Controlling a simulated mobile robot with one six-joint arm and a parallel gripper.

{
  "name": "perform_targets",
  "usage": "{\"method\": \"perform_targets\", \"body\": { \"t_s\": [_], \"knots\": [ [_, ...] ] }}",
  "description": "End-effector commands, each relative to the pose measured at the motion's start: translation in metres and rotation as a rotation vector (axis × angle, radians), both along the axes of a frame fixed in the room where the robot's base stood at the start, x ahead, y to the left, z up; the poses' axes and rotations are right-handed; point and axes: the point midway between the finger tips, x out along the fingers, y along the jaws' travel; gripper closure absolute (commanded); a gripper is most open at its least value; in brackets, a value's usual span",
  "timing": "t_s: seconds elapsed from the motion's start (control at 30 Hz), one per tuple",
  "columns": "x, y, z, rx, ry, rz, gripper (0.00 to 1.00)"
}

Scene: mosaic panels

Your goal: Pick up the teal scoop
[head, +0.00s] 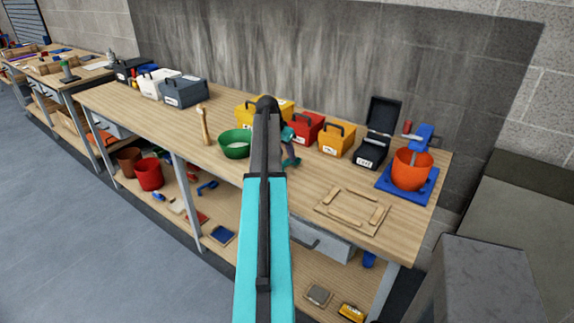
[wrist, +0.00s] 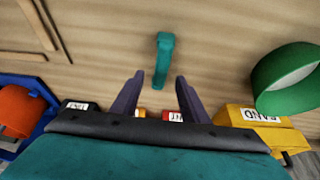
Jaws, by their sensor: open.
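The teal scoop (wrist: 163,58) lies on the wooden bench in the wrist view, its narrow length pointing down the picture. Its lower end shows between the two dark purple fingers of my gripper (wrist: 159,77). The fingers are apart and hold nothing, and I see no contact with the scoop. How high they are above it I cannot tell. In the head view a small teal shape, likely the scoop (head: 291,161), shows just right of my arm. My arm hides part of that spot and most of my gripper.
A green bowl (head: 235,144) stands left of my arm. Yellow, red (head: 307,127) and orange (head: 337,138) boxes and a black box (head: 372,149) line the back. A wooden frame (head: 352,208) and an orange bucket (head: 410,170) on a blue base are to the right.

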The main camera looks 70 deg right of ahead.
Motion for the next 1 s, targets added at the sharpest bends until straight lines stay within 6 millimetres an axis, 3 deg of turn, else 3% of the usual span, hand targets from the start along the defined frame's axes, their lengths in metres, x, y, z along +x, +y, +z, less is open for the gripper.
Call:
{"method": "perform_targets", "body": {
  "t_s": [0.47, 1.0],
  "knots": [
    [0.0, -0.002, -0.006, 0.001, 0.001, 0.0, 0.59],
    [-0.003, -0.016, -0.046, 0.001, 0.0, 0.0, 0.59]
  ]
}}
